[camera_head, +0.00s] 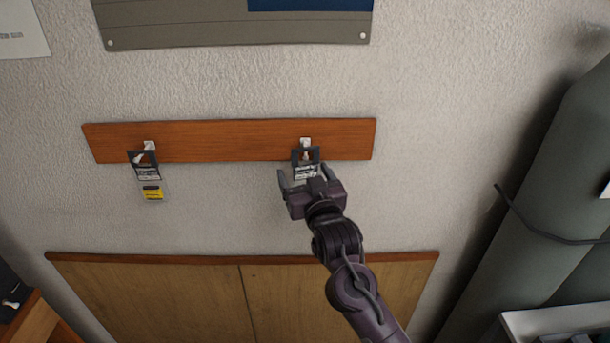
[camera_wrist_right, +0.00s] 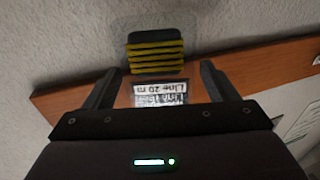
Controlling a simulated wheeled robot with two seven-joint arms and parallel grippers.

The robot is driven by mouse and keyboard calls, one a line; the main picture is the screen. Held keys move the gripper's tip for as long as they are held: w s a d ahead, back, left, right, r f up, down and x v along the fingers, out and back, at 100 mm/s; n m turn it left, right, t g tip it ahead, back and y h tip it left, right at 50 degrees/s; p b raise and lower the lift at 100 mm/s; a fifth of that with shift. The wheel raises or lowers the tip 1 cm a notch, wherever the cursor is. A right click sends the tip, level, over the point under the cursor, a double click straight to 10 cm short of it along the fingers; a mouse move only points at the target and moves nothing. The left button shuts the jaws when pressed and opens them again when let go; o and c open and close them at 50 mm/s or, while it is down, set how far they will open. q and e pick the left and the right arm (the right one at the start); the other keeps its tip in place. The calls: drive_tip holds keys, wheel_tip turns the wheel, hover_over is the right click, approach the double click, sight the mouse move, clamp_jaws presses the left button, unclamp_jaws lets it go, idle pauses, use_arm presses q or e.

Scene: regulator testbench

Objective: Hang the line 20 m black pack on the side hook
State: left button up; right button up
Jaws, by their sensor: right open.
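A pack with a dark header and white label (camera_head: 306,171) is at the right hook (camera_head: 305,143) of the wooden board. The header's opening sits around the hook, and the pack appears to hang there. In the right wrist view its label (camera_wrist_right: 160,93) reads "Line 20 m" upside down, and its black body with yellow bands (camera_wrist_right: 155,53) shows beyond. My right gripper (camera_head: 304,176) is open, its fingers on either side of the label with gaps visible. In the head view it hides the pack's lower part. My left gripper is out of view.
The wooden board (camera_head: 225,139) is fixed to the wall. A second pack with a yellow body (camera_head: 152,191) hangs on its left hook (camera_head: 149,146). A wooden panel (camera_head: 190,295) is below, and a large grey cylinder (camera_head: 540,200) stands at the right. Wall between the packs is clear.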

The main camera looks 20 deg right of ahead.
drive_tip(key=s+b, duration=0.3)
drive_tip(key=s, duration=0.4)
wheel_tip(320, 180, down, 25)
drive_tip(key=n+g, duration=0.2)
drive_tip(key=g, duration=0.3)
drive_tip(key=s+d+f+g, duration=0.1)
drive_tip(key=s+f+g, duration=0.15)
drive_tip(key=f, duration=0.65)
drive_tip(key=s+f+g, duration=0.1)
drive_tip(key=s+f, duration=0.2)
drive_tip(key=f, duration=0.6)
drive_tip(key=s+d+f+g, duration=0.1)
drive_tip(key=s+f+g, duration=0.1)
drive_tip(key=s+f, duration=0.75)
drive_tip(key=s+d+f+g, duration=0.1)
drive_tip(key=s+f+g, duration=0.1)
drive_tip(key=s+f, duration=0.4)
drive_tip(key=s+d+f+g, duration=0.1)
drive_tip(key=s+f, duration=0.5)
drive_tip(key=s, duration=0.8)
drive_tip(key=s+d+f+g, duration=0.1)
drive_tip(key=s+f+g, duration=0.3)
drive_tip(key=s, duration=0.6)
wheel_tip(320, 180, down, 2)
drive_tip(key=shift+s+f+n, duration=0.1)
drive_tip(key=shift+s+n, duration=0.1)
drive_tip(key=shift+n, duration=0.1)
